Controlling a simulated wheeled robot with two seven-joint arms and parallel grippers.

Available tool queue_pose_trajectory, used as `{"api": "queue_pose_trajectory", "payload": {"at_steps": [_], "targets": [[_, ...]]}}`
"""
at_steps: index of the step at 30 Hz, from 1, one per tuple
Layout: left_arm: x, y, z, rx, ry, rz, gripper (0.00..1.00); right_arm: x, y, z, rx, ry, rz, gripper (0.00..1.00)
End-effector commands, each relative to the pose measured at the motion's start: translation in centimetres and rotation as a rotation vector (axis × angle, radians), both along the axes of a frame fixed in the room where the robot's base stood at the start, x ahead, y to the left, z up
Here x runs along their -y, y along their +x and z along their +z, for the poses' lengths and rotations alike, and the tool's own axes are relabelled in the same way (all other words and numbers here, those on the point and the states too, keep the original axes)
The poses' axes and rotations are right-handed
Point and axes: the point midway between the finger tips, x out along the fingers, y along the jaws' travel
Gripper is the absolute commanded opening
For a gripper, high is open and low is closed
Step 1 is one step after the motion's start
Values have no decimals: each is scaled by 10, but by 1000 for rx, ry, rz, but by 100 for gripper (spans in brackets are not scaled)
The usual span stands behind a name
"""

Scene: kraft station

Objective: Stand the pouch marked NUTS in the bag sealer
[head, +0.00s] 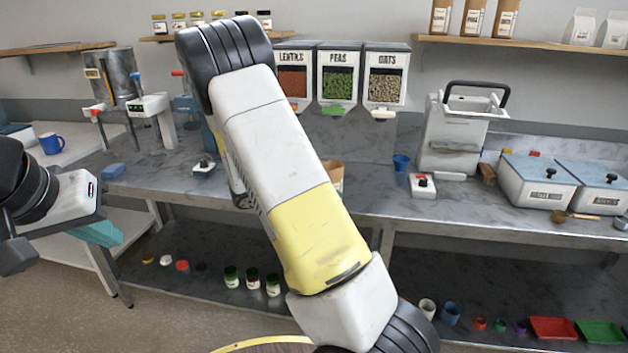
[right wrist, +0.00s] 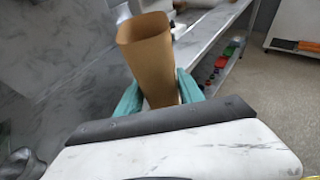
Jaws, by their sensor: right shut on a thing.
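A brown kraft pouch (right wrist: 150,58) stands with its mouth open between the teal fingers of my right gripper (right wrist: 162,92) in the right wrist view. The gripper is shut on it; no NUTS marking shows on the side I see. In the head view only a bit of the pouch (head: 334,174) shows past my right arm, which hides the gripper. A white machine with a black handle (head: 455,135), seemingly the bag sealer, stands on the counter right of the pouch, apart from it. My left gripper (head: 98,233) is at the far left, its finger gap not clear.
A blue cup (head: 401,162) and a small white device with a black knob (head: 422,186) stand before the machine. Two lidded white bins (head: 538,183) are to its right. Dispensers (head: 338,75) hang behind my arm.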

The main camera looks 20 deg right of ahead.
Motion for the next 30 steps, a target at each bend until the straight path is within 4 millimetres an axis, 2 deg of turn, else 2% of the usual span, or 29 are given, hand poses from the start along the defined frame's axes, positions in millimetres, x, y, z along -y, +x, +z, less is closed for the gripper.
{"api": "queue_pose_trajectory", "payload": {"at_steps": [5, 12, 15, 18, 20, 23, 30], "targets": [[0, 0, 0, 0, 0, 0, 0, -24, -9, -5, -3, -7, 38, 0], [0, 0, 0, 0, 0, 0, 0, -102, -7, -47, -2, -21, 280, 0], [0, 0, 0, 0, 0, 0, 0, -128, -10, -62, -2, -13, 366, 0], [0, 0, 0, 0, 0, 0, 0, -144, -12, -70, -2, -5, 421, 0], [0, 0, 0, 0, 0, 0, 0, -147, -10, -69, 1, 1, 452, 0], [0, 0, 0, 0, 0, 0, 0, -147, -2, -55, 1, 12, 518, 0], [0, 0, 0, 0, 0, 0, 0, -142, 15, -1, 0, 23, 777, 0]]}}
